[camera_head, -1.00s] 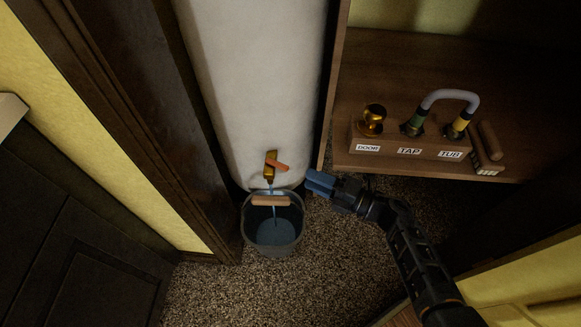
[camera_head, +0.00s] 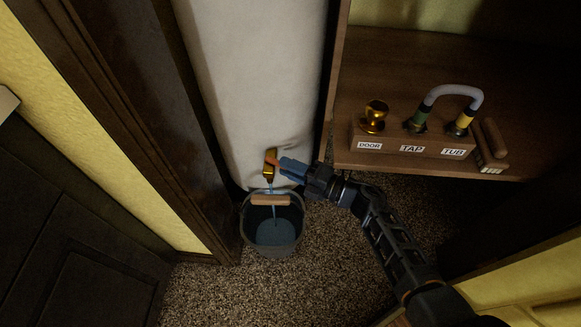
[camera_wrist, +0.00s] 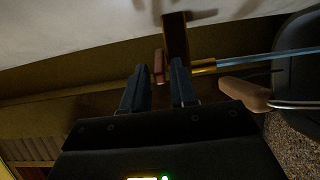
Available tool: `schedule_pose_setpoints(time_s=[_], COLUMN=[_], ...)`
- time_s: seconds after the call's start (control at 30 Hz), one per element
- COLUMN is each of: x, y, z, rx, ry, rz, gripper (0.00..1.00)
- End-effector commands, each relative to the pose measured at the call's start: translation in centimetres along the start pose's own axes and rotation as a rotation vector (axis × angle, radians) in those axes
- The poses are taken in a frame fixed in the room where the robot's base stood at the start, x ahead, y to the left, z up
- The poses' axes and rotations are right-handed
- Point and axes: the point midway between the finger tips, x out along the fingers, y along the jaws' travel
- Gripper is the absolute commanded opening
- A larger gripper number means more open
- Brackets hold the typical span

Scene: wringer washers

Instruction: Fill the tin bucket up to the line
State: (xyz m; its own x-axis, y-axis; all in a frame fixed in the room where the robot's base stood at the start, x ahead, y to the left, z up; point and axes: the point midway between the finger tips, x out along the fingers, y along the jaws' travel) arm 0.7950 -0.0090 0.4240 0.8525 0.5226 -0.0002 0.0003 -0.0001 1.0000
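The tin bucket (camera_head: 287,247) stands upright on the floor under the brass tap (camera_head: 268,172). A blue stream of water (camera_head: 274,212) runs from the tap into it, and water (camera_head: 272,234) covers the bottom inside. The fill line cannot be made out. The bucket's wooden grip (camera_head: 270,200) lies across its top. My gripper (camera_head: 283,164) is at the tap's orange lever, which it partly hides. In the wrist view my fingers (camera_wrist: 158,78) are apart, with the lever (camera_wrist: 158,66) at their tips between them. The bucket (camera_wrist: 293,70) shows at the right there.
The tap is on a tall white tank (camera_head: 260,80). A wooden shelf (camera_head: 395,65) at right holds a block labelled DOOR, TAP and TUB, with a brass knob (camera_head: 375,115), a grey hose (camera_head: 450,90) and a brush (camera_head: 491,145). Speckled floor lies clear in front of the bucket.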

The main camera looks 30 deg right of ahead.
Motion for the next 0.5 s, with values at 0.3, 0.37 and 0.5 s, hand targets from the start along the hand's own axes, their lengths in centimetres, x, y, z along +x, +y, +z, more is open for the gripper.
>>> schedule_pose_setpoints(time_s=[0.3, 0.37, 0.5], x=[-0.01, -0.02, -0.02], y=[-0.01, -0.01, -0.02], z=[0.0, 0.0, -0.02], rx=[0.0, 0.0, 0.0], ry=[0.0, 0.0, -0.001], rz=[0.0, 0.0, 0.0], gripper=[0.0, 0.0, 0.0])
